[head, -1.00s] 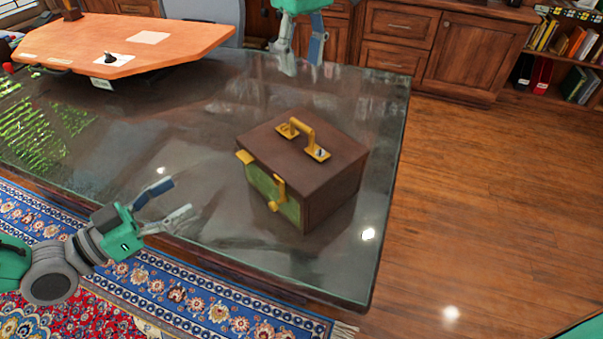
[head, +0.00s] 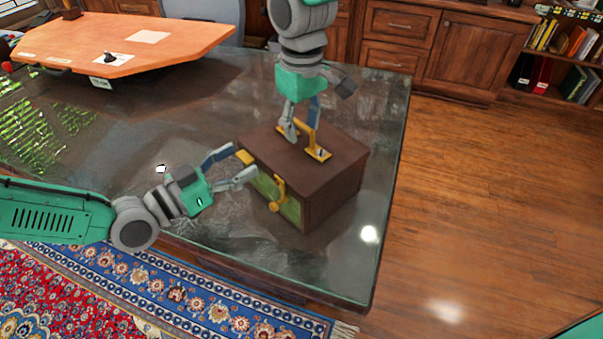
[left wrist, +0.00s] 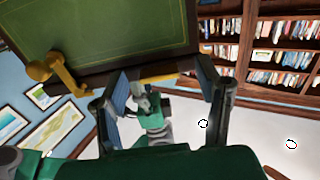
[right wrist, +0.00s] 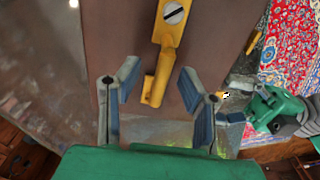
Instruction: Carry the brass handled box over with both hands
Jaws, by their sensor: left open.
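The dark brown box (head: 335,175) with brass fittings stands on the glass-topped table, with a green front panel (head: 290,207). A brass handle (head: 313,146) is on its lid, a brass latch (head: 278,193) on its front, and a brass piece (head: 245,157) at its left edge. My left gripper (head: 240,163) is open at that left edge; in the left wrist view a brass bar (left wrist: 160,77) shows between its fingers. My right gripper (head: 301,132) is above the lid at the handle; in the right wrist view its fingers are apart, with the handle's end (right wrist: 154,92) between them.
The glass table (head: 200,110) is mostly clear around the box, its right edge close by. An orange board (head: 130,45) stands at the back left. A patterned rug (head: 170,300) and wood floor (head: 480,200) lie around. Cabinets (head: 430,50) line the back.

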